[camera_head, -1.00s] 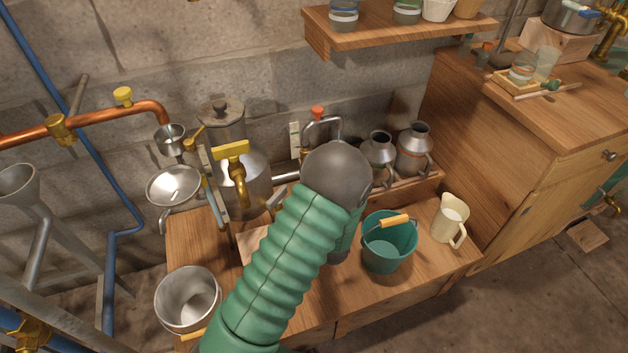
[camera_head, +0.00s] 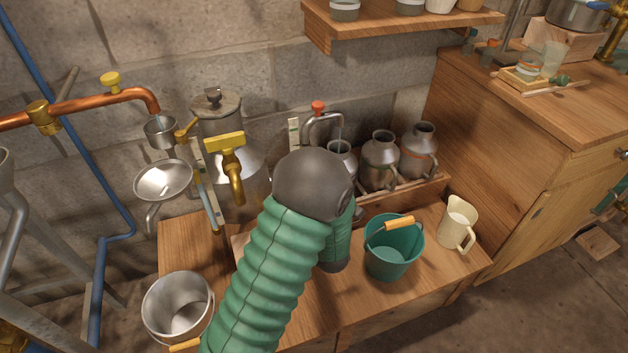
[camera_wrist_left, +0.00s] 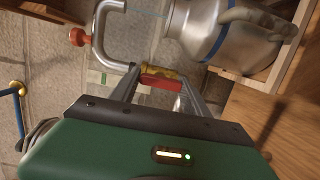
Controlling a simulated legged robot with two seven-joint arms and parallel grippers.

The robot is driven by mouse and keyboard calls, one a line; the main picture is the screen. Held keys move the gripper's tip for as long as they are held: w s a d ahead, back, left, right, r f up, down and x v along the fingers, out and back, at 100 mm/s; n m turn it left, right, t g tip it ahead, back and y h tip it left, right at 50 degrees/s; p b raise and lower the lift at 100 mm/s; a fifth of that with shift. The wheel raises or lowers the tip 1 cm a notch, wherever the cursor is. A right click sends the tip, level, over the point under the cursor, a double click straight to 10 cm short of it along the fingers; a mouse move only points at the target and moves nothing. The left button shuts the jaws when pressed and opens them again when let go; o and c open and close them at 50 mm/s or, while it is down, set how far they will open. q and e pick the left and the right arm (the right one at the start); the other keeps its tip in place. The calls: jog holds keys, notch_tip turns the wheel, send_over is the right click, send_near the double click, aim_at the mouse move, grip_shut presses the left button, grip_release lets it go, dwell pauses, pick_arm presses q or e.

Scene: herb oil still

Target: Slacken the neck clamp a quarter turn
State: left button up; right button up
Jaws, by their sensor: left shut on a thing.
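My left arm covers the middle of the head view, and its gripper is hidden there behind the dark wrist joint. In the left wrist view my left gripper (camera_wrist_left: 160,88) is shut on a small red and yellow piece (camera_wrist_left: 160,82). I cannot tell whether this piece is the neck clamp's handle; most of it is between the fingers. A bent steel pipe with a red knob (camera_wrist_left: 78,37) is just beyond the fingers, and it shows in the head view (camera_head: 318,107) too. The steel still pot (camera_head: 238,175) stands left of my arm, partly covered. My right gripper is not in view.
Several milk cans (camera_head: 380,160) stand in a wooden rack behind my arm. A teal bucket (camera_head: 393,250) and a cream jug (camera_head: 458,225) stand to the right. A yellow-handled brass tap (camera_head: 226,150) is close on the left. A steel pail (camera_head: 178,305) stands at the front left.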

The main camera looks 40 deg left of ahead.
pick_arm(q)
jog(key=o, duration=1.4)
jog(key=shift+o, duration=0.2)
jog(key=shift+d, duration=0.15)
